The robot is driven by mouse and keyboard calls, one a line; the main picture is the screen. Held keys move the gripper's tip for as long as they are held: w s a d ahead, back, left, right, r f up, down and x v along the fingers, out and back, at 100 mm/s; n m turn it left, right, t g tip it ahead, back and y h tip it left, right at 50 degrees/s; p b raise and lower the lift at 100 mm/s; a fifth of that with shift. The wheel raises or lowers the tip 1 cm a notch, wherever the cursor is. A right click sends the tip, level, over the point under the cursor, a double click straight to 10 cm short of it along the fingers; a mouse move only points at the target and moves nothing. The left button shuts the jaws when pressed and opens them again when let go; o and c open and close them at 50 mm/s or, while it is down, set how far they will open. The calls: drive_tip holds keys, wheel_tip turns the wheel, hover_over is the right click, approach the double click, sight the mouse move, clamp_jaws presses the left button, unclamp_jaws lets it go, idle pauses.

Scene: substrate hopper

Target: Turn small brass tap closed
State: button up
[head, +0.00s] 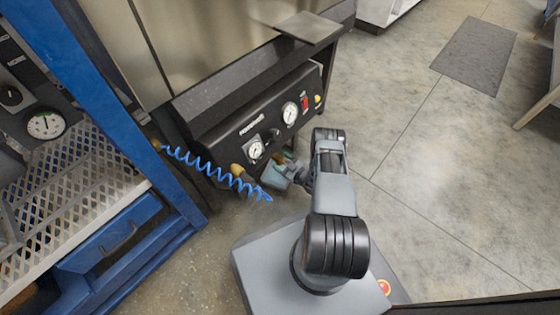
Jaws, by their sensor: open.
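A small brass-coloured part (237,169), which looks like a tap or fitting, shows on the lower front of the black panel, left of my gripper. Its handle position is too small to tell. My gripper (276,175) is at the panel's lower front, below the gauges, just right of the brass part. It is open, but its fingertips are small and partly hidden by my wrist. I cannot tell whether it touches anything.
A blue coiled hose (205,168) hangs close to my gripper's left. A blue frame (100,80) with mesh shelf stands left.

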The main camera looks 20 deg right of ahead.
drive_tip(key=c, duration=0.9)
drive_tip(key=shift+d+m, duration=0.1)
drive_tip(key=shift+m, duration=2.8)
drive_tip(key=o, duration=0.9)
